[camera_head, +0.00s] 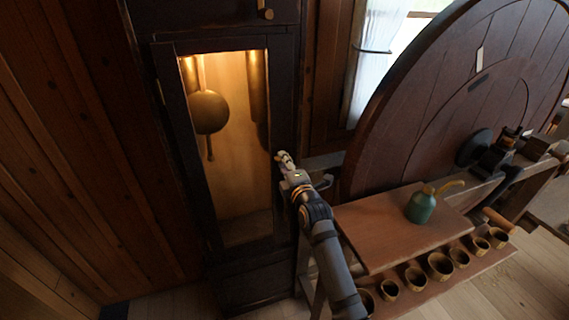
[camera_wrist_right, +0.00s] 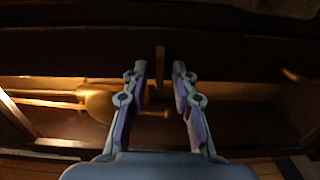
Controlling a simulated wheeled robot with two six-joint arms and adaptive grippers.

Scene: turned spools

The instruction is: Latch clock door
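The tall dark clock case stands at the centre left of the head view. Its clock door (camera_head: 181,130) has a dark frame around a lit opening, with a round pendulum bob (camera_head: 209,112) and hanging weights behind it. The door lies in or close to its frame; I cannot tell if it is fully closed. My right gripper (camera_head: 283,158) is at the door's right edge, about mid-height. In the right wrist view its fingers (camera_wrist_right: 159,77) are apart and empty, facing the door frame. A small upright wooden latch piece (camera_wrist_right: 160,55) shows just beyond the gap between the fingertips. My left gripper is out of view.
A bench (camera_head: 376,225) at the right holds a green oil can (camera_head: 421,206). Several wooden cups (camera_head: 440,266) stand on a lower shelf. A large round wooden wheel (camera_head: 420,110) rises behind. A small wooden knob (camera_head: 265,9) is higher on the clock. Plank wall fills the left.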

